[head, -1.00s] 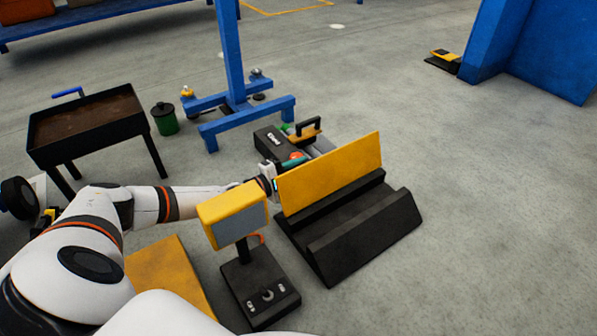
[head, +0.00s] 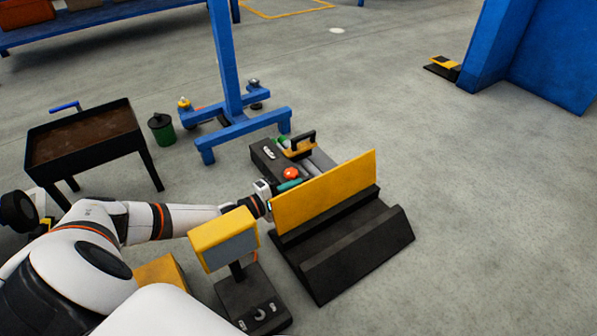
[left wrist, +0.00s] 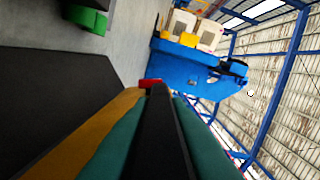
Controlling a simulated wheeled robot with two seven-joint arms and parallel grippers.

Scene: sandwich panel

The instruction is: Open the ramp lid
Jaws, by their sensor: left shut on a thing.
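The ramp lid (head: 322,193) is a flat yellow panel standing up steeply at the back of a black ramp base (head: 360,250) on the floor. My left gripper (head: 275,193) is at the lid's left end, by its rear side, and is shut on it. In the left wrist view my teal fingers (left wrist: 145,140) lie along the lid's yellow strip (left wrist: 78,137) with a dark bar between them, red at its far end. The lid hides part of the grip in the head view. My right gripper is not in view.
A yellow-framed display post (head: 224,238) stands close in front of my left forearm. Behind the lid is a black box (head: 268,152) with a red knob (head: 291,173). A blue stand (head: 230,137) and a black cart (head: 85,140) are further back. Floor to the right is clear.

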